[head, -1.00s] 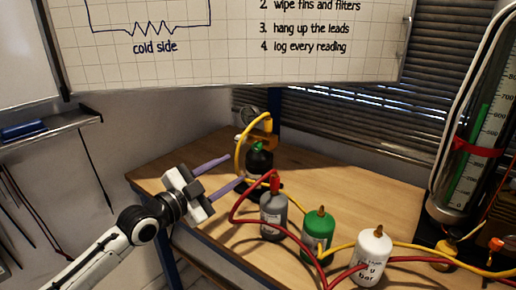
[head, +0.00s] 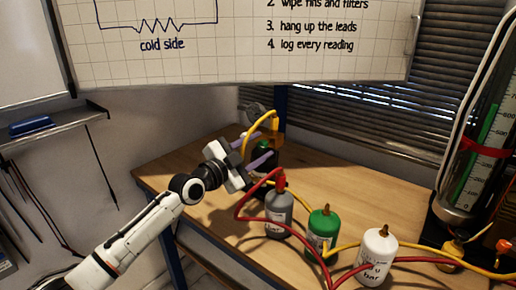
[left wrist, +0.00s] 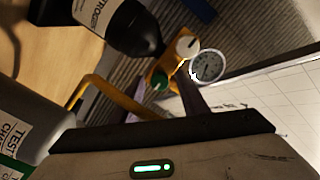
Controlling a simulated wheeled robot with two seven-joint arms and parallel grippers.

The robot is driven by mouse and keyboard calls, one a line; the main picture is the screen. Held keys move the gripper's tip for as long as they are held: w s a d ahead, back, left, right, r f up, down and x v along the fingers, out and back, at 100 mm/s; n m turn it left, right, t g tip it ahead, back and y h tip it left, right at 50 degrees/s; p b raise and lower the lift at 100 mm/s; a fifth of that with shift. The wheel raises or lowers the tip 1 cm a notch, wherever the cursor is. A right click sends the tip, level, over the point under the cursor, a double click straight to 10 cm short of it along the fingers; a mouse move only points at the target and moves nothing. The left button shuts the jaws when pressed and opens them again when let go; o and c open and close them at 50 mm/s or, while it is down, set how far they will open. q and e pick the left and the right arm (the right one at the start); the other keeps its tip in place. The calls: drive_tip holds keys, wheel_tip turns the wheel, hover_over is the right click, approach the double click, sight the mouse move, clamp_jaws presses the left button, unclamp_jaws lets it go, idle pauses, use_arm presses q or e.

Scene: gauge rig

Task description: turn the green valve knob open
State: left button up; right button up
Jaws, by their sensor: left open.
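The green valve knob (left wrist: 160,80) sits on a brass valve block (left wrist: 163,68) in the left wrist view, near a white knob (left wrist: 187,46) and a round gauge (left wrist: 208,66). A black bottle (left wrist: 122,25) labelled nitrogen is beside the block. In the head view the brass block (head: 276,131) is at the back of the bench, partly hidden by my left gripper (head: 266,141). That gripper is open, its two lavender fingers pointing at the valve area. My right gripper is not visible.
A grey bottle (head: 278,213), a green bottle (head: 323,231) and a white bottle (head: 376,258) stand on the wooden bench (head: 345,190). Red hoses (head: 237,205) and a yellow hose (head: 245,133) loop close to my left gripper. A whiteboard (head: 240,55) hangs above.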

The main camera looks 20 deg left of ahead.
use_arm(q)
clamp_jaws()
